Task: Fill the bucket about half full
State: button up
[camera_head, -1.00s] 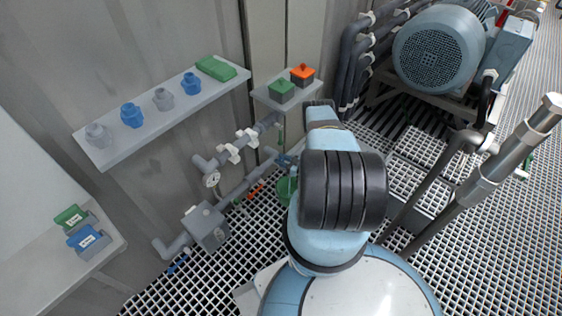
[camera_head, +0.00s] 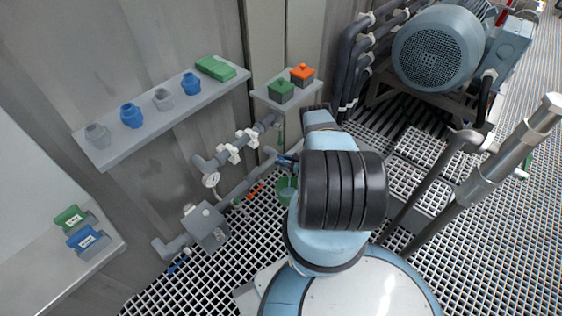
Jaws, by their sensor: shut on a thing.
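The green bucket (camera_head: 284,191) stands low by the wall pipes, partly hidden behind my arm. Its inside and water level are too small and covered to read. A grey pipe (camera_head: 268,152) ends just above and left of it, with a small blue tap handle (camera_head: 284,159) at its end. My gripper (camera_head: 292,161) is mostly hidden behind my own arm. The little that shows is dark and lies at this tap handle, above the bucket; it appears shut on the handle.
A smaller shelf (camera_head: 262,97) holds a green box (camera_head: 281,91) and an orange box (camera_head: 302,76). A large motor (camera_head: 440,48) stands back right. Grating covers the floor.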

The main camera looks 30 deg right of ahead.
jog(key=o, duration=0.9)
jog(key=shift+a, duration=0.1)
jog(key=shift+s, duration=0.15)
jog(key=v, duration=1.3)
jog(key=shift+s+d, duration=0.25)
jog(key=shift+d, duration=0.05)
